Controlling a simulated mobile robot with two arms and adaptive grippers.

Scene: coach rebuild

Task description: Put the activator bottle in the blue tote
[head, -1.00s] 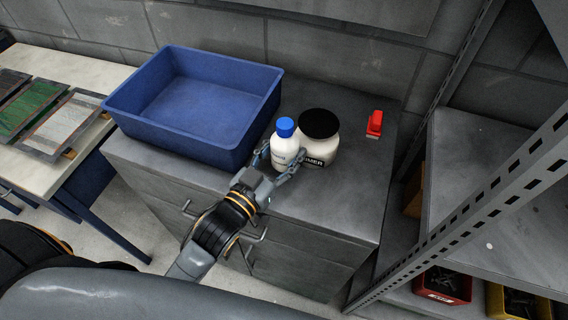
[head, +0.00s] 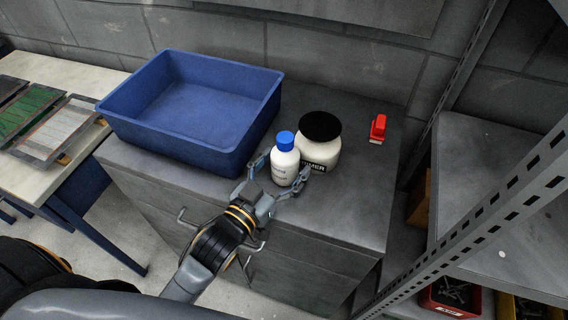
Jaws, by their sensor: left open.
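A small white bottle with a blue cap (head: 285,166), which I take for the activator bottle, stands upright on the grey cabinet top. My left gripper (head: 281,181) is open, with its fingers to either side of this bottle's lower part. I cannot tell if a finger touches it. The blue tote (head: 185,145) stands to the left on the same cabinet, and its visible inside is empty. My right gripper is not in view.
A wider white jar with a black lid (head: 318,143) stands close behind the bottle on the right. A metal shelf upright (head: 480,215) rises at the right.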

